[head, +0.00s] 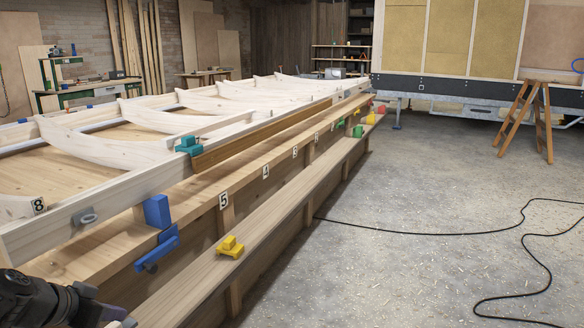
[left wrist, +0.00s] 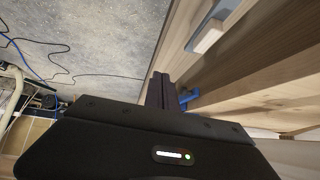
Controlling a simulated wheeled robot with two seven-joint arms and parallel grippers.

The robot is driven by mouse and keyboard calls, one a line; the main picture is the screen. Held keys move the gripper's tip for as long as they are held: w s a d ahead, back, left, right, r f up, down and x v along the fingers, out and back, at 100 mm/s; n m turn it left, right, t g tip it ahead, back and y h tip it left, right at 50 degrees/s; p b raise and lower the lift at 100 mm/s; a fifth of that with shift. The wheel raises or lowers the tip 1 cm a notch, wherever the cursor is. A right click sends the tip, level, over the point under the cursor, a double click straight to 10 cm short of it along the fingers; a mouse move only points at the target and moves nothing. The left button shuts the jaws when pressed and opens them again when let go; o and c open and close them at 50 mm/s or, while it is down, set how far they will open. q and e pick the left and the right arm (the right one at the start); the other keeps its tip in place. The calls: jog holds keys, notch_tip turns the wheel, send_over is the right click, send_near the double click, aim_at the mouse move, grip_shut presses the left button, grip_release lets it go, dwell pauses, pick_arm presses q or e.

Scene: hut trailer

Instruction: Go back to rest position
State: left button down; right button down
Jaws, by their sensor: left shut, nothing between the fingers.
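My left gripper (head: 122,321) is at the bottom left corner of the head view, cut off by the lower edge, in front of the near end of the long wooden bench. In the left wrist view its fingers (left wrist: 160,91) are together, with nothing seen between them. A blue clamp (left wrist: 188,98) shows just beyond the fingers in that view. My right gripper is in neither view.
A wooden frame (head: 150,187) with curved ribs lies on the bench. A black cable (head: 440,233) crosses the open floor; a wooden trestle (head: 528,118) stands beyond.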

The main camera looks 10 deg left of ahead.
pick_arm(q)
jog(key=f+n+y, duration=0.1)
jog(key=f+n, duration=0.1)
jog(key=f, duration=0.1)
jog(key=w+f+n, duration=0.1)
jog(key=f+n, duration=0.1)
jog(key=f, duration=0.2)
jog(key=w+a+f+n+y, duration=0.1)
jog(key=f+n, duration=0.1)
jog(key=f, duration=0.1)
jog(key=shift+f+n+y, duration=0.25)
jog(key=shift+n+y, duration=0.05)
jog(key=d+f+n+g+h, duration=0.1)
jog(key=d+f+n+g, duration=0.1)
jog(key=d+f, duration=1.05)
jog(key=s+d+f+m+g+h, duration=0.2)
jog(key=s+d+f+g, duration=0.1)
jog(key=s+d+f, duration=0.7)
jog(key=s+d+f+m+g+h, duration=0.1)
jog(key=s+d+f+g+h, duration=0.1)
jog(key=s+d+f, duration=0.9)
jog(key=d+r+p, duration=0.2)
jog(key=r+p, duration=1.1)
jog(key=r, duration=0.1)
jog(key=d+r+m+p, duration=0.1)
jog(key=d+r+p, duration=0.1)
jog(key=r+p, duration=1.1)
jog(key=shift+r+g, duration=0.3)
jog(key=shift+r, duration=0.65)
